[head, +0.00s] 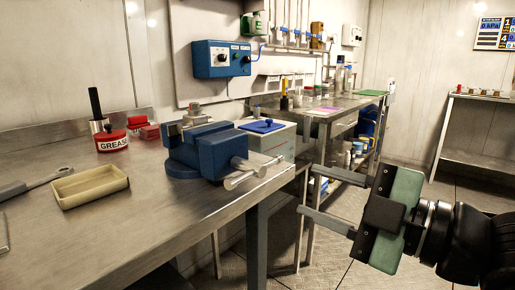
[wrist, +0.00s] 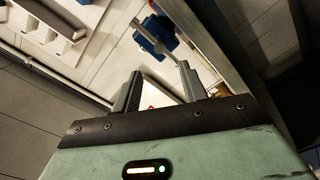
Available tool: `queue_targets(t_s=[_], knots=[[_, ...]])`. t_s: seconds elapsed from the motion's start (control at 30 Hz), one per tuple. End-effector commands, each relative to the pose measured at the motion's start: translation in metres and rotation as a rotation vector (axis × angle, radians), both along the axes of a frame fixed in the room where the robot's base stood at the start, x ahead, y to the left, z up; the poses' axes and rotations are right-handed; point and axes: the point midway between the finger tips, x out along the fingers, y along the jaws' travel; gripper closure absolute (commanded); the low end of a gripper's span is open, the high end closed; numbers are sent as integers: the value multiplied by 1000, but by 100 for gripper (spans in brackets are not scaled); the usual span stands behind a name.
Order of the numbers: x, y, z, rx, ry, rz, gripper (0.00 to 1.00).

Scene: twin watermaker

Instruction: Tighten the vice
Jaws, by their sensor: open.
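The blue vice (head: 205,150) stands at the front right corner of the steel bench in the head view. Its metal handle bar (head: 250,172) sticks out at the vice's front, past the bench edge. A small metal piece sits at the top of the vice by its jaws. My gripper (head: 305,188) is open and empty to the right of the bench, apart from the handle, with its fingers pointing left. In the wrist view my gripper (wrist: 158,88) shows both fingers apart, and a blue part of the vice (wrist: 155,32) with a grey bar lies beyond them.
On the steel bench (head: 150,220) are a cream tray (head: 90,186), a red grease tin (head: 112,141) and a box with a blue lid (head: 262,128). A blue control box (head: 221,59) hangs on the wall. The floor right of the bench is mostly open, with a shelf (head: 480,160) behind.

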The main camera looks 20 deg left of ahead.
Motion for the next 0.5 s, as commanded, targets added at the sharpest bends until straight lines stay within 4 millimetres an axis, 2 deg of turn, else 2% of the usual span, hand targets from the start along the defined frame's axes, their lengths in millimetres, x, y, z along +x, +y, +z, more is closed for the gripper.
queue_targets(t_s=[0.3,0.5], knots=[[24,61,-2,0,-1,4,57],[37,91,-1,-1,-1,1,57]])
